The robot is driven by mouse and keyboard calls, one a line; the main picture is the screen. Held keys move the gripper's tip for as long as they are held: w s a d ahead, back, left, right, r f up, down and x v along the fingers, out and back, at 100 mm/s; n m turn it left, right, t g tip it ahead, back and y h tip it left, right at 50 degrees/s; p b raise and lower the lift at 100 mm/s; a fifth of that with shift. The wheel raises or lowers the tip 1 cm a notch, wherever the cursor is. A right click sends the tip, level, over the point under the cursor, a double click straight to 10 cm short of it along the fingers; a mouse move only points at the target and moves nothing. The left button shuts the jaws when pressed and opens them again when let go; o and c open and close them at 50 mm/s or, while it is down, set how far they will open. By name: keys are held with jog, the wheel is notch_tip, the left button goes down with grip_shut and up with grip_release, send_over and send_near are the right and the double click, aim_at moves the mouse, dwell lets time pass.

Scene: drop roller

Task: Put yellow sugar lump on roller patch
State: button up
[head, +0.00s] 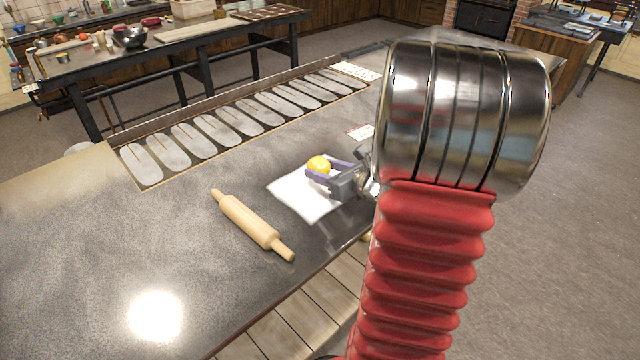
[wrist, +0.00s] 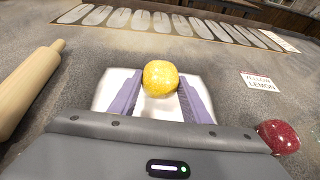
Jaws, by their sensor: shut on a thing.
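The yellow sugar lump (head: 319,164) is a round, glossy ball; it also shows in the wrist view (wrist: 160,78). My gripper (head: 332,172) is shut on it, with a purple finger on each side of the lump in the wrist view (wrist: 160,98). A white sheet (head: 305,203) lies on the dark worktop beneath the lump and fingers. I cannot tell whether the lump touches the sheet. No label marks the roller patch, so I cannot tell which surface it is.
A wooden rolling pin (head: 250,225) lies left of the sheet. Several pale oval plates (head: 218,130) line the worktop's back edge. A card (wrist: 260,82) reading "yellow lemon" and a red lump (wrist: 278,137) are to the right. The left worktop is clear.

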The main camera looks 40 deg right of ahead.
aim_at(324, 188)
jog(key=shift+f, duration=2)
jog(key=o, duration=1.1)
jog(key=shift+f, duration=0.1)
jog(key=v, duration=1.2)
